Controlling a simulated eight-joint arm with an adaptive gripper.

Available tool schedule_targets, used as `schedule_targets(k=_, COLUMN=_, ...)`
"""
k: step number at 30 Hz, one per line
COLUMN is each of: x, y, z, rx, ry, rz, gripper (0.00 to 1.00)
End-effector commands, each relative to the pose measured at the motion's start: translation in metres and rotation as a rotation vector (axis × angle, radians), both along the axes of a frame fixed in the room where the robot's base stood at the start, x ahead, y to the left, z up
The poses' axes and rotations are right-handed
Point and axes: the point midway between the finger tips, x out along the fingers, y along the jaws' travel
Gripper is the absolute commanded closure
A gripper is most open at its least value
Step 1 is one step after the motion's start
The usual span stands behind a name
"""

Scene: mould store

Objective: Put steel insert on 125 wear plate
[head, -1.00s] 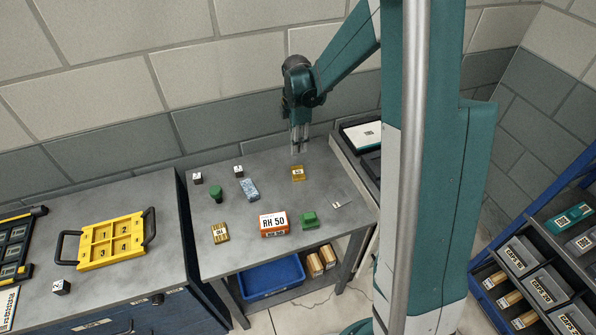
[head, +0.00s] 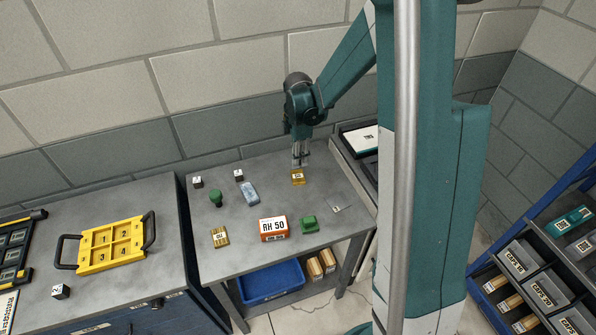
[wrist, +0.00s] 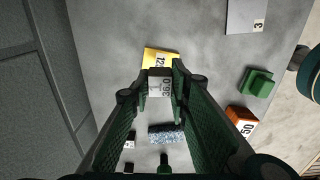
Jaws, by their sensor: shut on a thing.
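My gripper (head: 299,162) is shut on the steel insert (wrist: 159,88), a small grey block marked 36.0 in the wrist view. In the head view the insert is too small to make out clearly. The yellow wear plate (head: 297,180) lies on the grey bench right under the fingertips. In the wrist view the plate (wrist: 152,54) shows just beyond the insert, which hides part of it and of its label, of which "12" can be read. I cannot tell whether insert and plate touch.
On the bench (head: 262,197) stand an orange RH 50 box (head: 273,230), a green block (head: 309,224), a speckled blue block (head: 250,192), a green knobbed piece (head: 216,198), another yellow block (head: 220,238) and a thin grey plate (head: 336,207). A tray (head: 356,144) adjoins at right.

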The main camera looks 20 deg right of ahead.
Motion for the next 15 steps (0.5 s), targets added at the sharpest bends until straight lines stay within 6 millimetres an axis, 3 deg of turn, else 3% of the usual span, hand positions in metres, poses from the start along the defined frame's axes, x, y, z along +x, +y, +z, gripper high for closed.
schedule_targets(k=6, x=0.000, y=0.000, z=-0.022, rx=0.000, ry=0.000, rz=0.000, gripper=0.97)
schedule_targets(k=15, x=0.000, y=0.000, z=-0.027, rx=0.000, ry=0.000, rz=0.000, gripper=0.97)
